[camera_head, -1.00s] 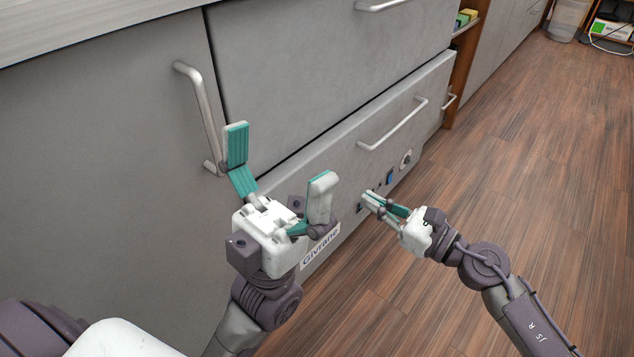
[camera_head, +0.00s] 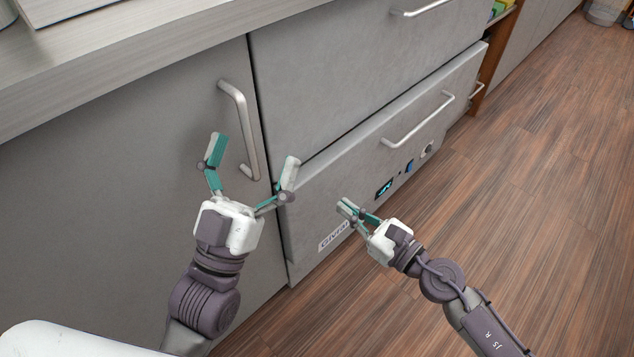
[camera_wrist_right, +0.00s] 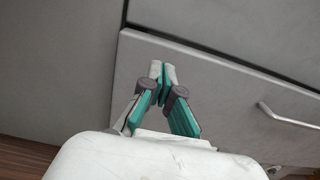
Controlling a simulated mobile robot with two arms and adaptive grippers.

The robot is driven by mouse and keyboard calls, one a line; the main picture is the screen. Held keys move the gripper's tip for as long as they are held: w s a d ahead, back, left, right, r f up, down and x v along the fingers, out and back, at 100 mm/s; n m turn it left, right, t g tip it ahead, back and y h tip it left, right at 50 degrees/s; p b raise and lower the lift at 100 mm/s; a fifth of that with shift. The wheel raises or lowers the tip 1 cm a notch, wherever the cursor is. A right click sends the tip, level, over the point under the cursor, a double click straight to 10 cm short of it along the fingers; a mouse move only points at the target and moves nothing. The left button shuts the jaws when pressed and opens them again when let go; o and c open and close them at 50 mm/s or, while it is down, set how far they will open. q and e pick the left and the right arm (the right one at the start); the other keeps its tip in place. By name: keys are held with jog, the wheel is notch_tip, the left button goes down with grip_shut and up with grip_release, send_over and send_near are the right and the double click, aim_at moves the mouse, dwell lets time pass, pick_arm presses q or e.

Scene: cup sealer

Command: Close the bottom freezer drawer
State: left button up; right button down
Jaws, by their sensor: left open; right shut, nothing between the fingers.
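The grey bottom freezer drawer (camera_head: 325,200) is below a larger upper front, with a bar handle (camera_head: 418,120), small controls and a name label (camera_head: 334,236). Its top edge sticks out slightly past the front above, so it looks a little open. My right gripper (camera_head: 347,208) is shut and empty in front of the drawer's left part, near the label; I cannot tell if it touches. In the right wrist view its closed fingertips (camera_wrist_right: 162,72) lie over the drawer front (camera_wrist_right: 215,100). My left gripper (camera_head: 252,155) is open and empty, in front of the cabinet door and the drawer's left edge.
A grey cabinet door (camera_head: 120,200) with a vertical handle (camera_head: 240,125) is left of the drawer. The upper front (camera_head: 350,70) and a countertop (camera_head: 130,60) are above. Open wood floor (camera_head: 540,180) lies to the right.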

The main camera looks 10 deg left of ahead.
aim_at(311, 179)
jog(key=x, duration=0.6)
jog(key=shift+w+a, duration=0.2)
pick_arm(q)
jog(key=shift+w+f+g, duration=0.45)
jog(key=shift+f+g, duration=0.05)
jog(key=shift+f, duration=0.05)
pick_arm(e)
jog(key=shift+x, duration=0.75)
pick_arm(q)
jog(key=shift+s+r, duration=0.1)
jog(key=shift+s, duration=0.05)
pick_arm(e)
jog(key=x, duration=0.3)
jog(key=shift+w+a, duration=0.2)
jog(key=shift+a, duration=0.1)
jog(key=shift+r, duration=0.15)
pick_arm(q)
jog(key=shift+s+d+r, duration=0.25)
pick_arm(e)
jog(key=shift+r, duration=0.1)
